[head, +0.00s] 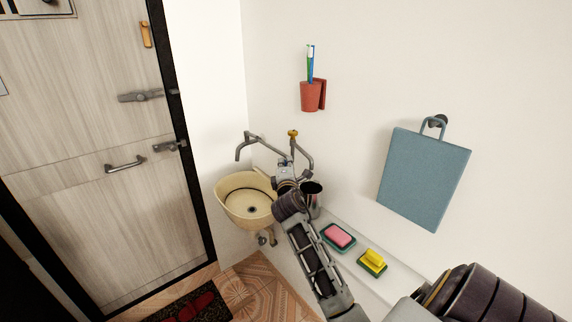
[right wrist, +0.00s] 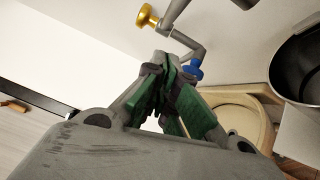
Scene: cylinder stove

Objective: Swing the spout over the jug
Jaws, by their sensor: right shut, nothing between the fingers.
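The grey tap spout (head: 262,141) reaches left, and its bent end hangs over the left part of the cream basin (head: 229,209). A gold knob (head: 293,133) tops the tap, and it also shows in the right wrist view (right wrist: 147,16) beside a grey pipe and a blue part (right wrist: 194,72). The metal jug (head: 313,188) stands right of the basin, partly hidden by my arm. It shows at the right edge of the right wrist view (right wrist: 300,75). My right gripper (head: 284,172) is shut and empty just below the tap; I cannot tell whether it touches it. My left gripper is out of view.
A red toothbrush cup (head: 311,96) and a blue board (head: 424,178) hang on the wall. A door (head: 97,200) stands at left.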

